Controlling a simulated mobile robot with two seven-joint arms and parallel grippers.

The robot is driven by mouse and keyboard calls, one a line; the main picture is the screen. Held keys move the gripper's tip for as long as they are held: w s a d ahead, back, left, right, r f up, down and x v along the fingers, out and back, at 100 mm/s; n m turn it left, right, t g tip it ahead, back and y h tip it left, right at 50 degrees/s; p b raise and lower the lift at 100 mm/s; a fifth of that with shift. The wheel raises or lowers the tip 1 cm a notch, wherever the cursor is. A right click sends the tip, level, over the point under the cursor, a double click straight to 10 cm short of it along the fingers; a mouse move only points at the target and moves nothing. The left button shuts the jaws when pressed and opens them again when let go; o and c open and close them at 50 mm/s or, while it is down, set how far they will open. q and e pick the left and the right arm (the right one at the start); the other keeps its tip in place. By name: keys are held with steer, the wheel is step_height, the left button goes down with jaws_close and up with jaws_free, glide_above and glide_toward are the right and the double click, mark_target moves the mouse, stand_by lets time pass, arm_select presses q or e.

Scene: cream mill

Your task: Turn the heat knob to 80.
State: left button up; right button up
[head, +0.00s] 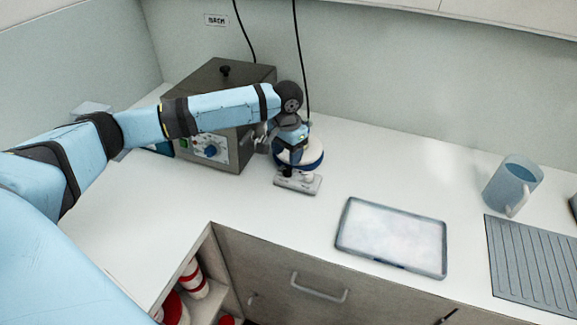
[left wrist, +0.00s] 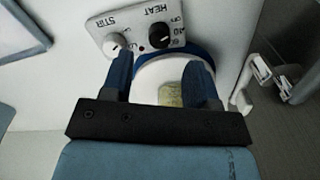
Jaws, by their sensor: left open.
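The heat knob (left wrist: 160,35) is a black knob beside the word HEAT on a pale panel (left wrist: 135,20), which appears upside down in the left wrist view. The panel is the front of a small plate unit (head: 311,185) with a white top and blue rim. My left gripper (left wrist: 159,68) is open, its two blue fingers apart, with the heat knob ahead of the gap and not visibly gripped. In the head view my left gripper (head: 289,152) is above the unit's front. The knob's setting is too small to read.
A grey box (head: 225,85) with its own blue knob (head: 211,151) stands left of the unit. A shallow tray (head: 345,247) lies to the right, then a blue jug (head: 512,185) and a ribbed mat (head: 528,255). Cables hang behind. The counter between unit and tray is clear.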

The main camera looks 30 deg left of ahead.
mark_target(287, 168)
arm_select(q)
step_height(287, 168, down, 4)
steer(key=shift+f, duration=0.75)
